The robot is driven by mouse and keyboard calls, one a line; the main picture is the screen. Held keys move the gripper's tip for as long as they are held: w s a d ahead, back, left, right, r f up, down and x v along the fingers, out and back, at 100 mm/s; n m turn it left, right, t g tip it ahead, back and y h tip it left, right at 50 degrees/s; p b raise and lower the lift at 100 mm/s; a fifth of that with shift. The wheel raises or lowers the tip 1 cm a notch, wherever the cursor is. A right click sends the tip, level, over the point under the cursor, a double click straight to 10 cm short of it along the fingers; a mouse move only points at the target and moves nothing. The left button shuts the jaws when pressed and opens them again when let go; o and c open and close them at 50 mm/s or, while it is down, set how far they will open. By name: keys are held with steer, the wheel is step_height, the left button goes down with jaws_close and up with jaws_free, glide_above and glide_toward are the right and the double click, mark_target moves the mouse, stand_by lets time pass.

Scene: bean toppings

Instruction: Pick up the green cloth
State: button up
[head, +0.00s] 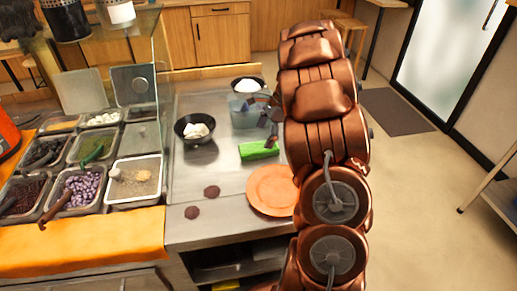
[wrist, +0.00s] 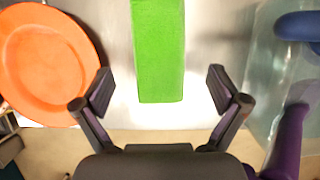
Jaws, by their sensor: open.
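The green cloth (head: 258,150) lies as a folded strip on the metal counter, between the black bowl and the orange plate. In the wrist view the cloth (wrist: 158,50) runs down from the top edge, and its near end sits ahead of and between my fingers. My gripper (wrist: 160,90) is open and empty, with one finger on each side of the line of the cloth. In the head view my gripper (head: 270,125) is beside the cloth, partly hidden by my arm. The height of the fingers over the counter is hard to tell.
An orange plate (head: 270,190) lies nearer, and shows left in the wrist view (wrist: 50,62). A clear container (head: 243,112) stands behind the cloth. A black bowl (head: 194,138) with white contents is to the left. Topping trays (head: 135,205) fill the left side.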

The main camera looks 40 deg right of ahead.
mark_target(259, 146)
steer(key=p+x, duration=0.1)
steer(key=x, duration=0.4)
steer(key=c, duration=1.2)
steer(key=shift+c, duration=0.2)
steer(key=shift+r+b, duration=0.65)
steer(key=shift+r, duration=1)
steer(key=shift+s+a+r, duration=0.1)
steer(key=shift+s+a, duration=0.05)
steer(key=shift+s, duration=0.05)
steer(key=s+a+b, duration=0.1)
steer(key=s+a, duration=0.1)
steer(key=s, duration=0.2)
steer(key=s+a+r+b, duration=0.1)
steer(key=s+a, duration=0.2)
steer(key=s, duration=0.1)
steer(key=s+a+b, duration=0.1)
steer(key=s+a, duration=0.2)
steer(key=s, duration=0.2)
steer(key=shift+a+r, duration=0.2)
steer(key=shift+r, duration=0.05)
